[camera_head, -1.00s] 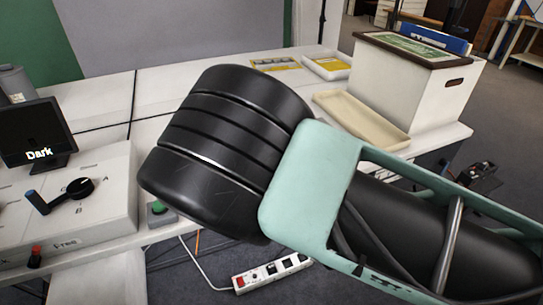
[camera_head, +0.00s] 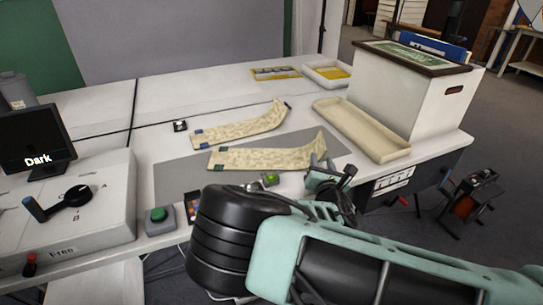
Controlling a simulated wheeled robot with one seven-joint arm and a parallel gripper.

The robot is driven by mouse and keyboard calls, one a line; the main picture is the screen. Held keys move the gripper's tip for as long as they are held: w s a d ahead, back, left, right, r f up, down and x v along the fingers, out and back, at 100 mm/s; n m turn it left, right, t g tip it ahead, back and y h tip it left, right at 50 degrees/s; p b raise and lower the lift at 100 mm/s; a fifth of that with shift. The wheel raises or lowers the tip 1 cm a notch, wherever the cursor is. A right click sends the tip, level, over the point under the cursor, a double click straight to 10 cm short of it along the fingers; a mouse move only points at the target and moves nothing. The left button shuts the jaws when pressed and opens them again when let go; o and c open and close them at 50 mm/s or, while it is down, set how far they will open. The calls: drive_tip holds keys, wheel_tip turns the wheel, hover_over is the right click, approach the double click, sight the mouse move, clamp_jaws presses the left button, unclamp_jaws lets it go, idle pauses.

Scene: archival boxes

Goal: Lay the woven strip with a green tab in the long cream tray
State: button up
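The woven strip with a green tab (camera_head: 265,158) lies on the grey mat (camera_head: 175,180), its green tab at the left end and its right end curling upward. A second woven strip with a blue tab (camera_head: 240,130) lies behind it, also curled up at its right end. The long cream tray (camera_head: 362,131) stands to the right, beside the white box, and looks empty. My gripper (camera_head: 322,168) is low at the right end of the green-tab strip, close to or touching it. Its fingers are small and partly hidden, so I cannot tell if they are closed on the strip.
A white archival box (camera_head: 408,98) stands right of the cream tray. A green button box (camera_head: 159,219) and a control panel with a knob (camera_head: 70,205) are at left.

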sight(319, 149)
drive_tip(key=shift+w+d+f+p, duration=0.1)
drive_tip(key=shift+w+p, duration=0.1)
drive_tip(key=shift+w, duration=1)
drive_tip(key=shift+w+d+p, duration=0.15)
drive_tip(key=shift+w, duration=1)
drive_tip(key=shift+w+d+f+p, duration=0.1)
drive_tip(key=shift+w+p, duration=0.1)
drive_tip(key=shift+w, duration=1)
clamp_jaws()
